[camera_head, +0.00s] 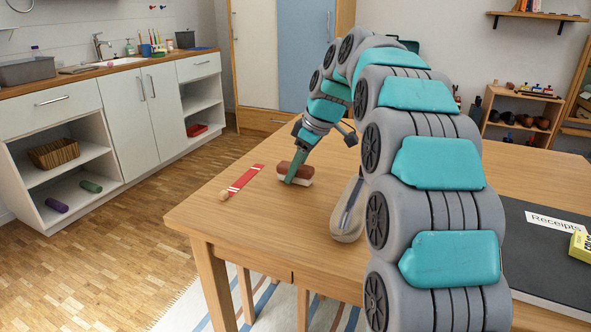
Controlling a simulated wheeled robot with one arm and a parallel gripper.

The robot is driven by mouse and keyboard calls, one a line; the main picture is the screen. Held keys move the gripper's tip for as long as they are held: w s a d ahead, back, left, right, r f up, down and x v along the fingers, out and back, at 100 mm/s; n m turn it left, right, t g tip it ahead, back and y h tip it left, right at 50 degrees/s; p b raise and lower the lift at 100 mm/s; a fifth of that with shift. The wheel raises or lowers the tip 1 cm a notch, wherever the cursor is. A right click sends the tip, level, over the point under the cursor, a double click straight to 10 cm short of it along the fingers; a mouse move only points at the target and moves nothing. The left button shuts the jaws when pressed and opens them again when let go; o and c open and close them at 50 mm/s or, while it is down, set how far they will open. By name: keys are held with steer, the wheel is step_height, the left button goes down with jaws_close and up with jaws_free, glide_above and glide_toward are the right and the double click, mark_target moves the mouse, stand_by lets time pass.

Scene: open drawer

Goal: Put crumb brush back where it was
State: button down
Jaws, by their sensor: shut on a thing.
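The crumb brush (283,168), with a reddish-brown back and a pale bristle side below, is at the left part of the wooden table (215,212). My gripper (292,178) reaches down over it from above, with its teal fingers shut on the brush. The fingers hide the middle of the brush. The brush is at or just above the tabletop; I cannot tell whether it touches.
A red strip with a round wooden end (243,180) lies left of the brush. A grey, rounded object (348,212) sits to the right, partly behind my arm. A dark "Receipts" binder (545,250) lies at the right. The table's front left is clear.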

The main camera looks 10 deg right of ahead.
steer(key=shift+f, duration=0.25)
steer(key=shift+f, duration=0.15)
steer(key=shift+c, duration=2.1)
jaws_free()
steer(key=v, duration=1.2)
steer(key=shift+r+p, duration=0.35)
steer(key=shift+w, duration=0.1)
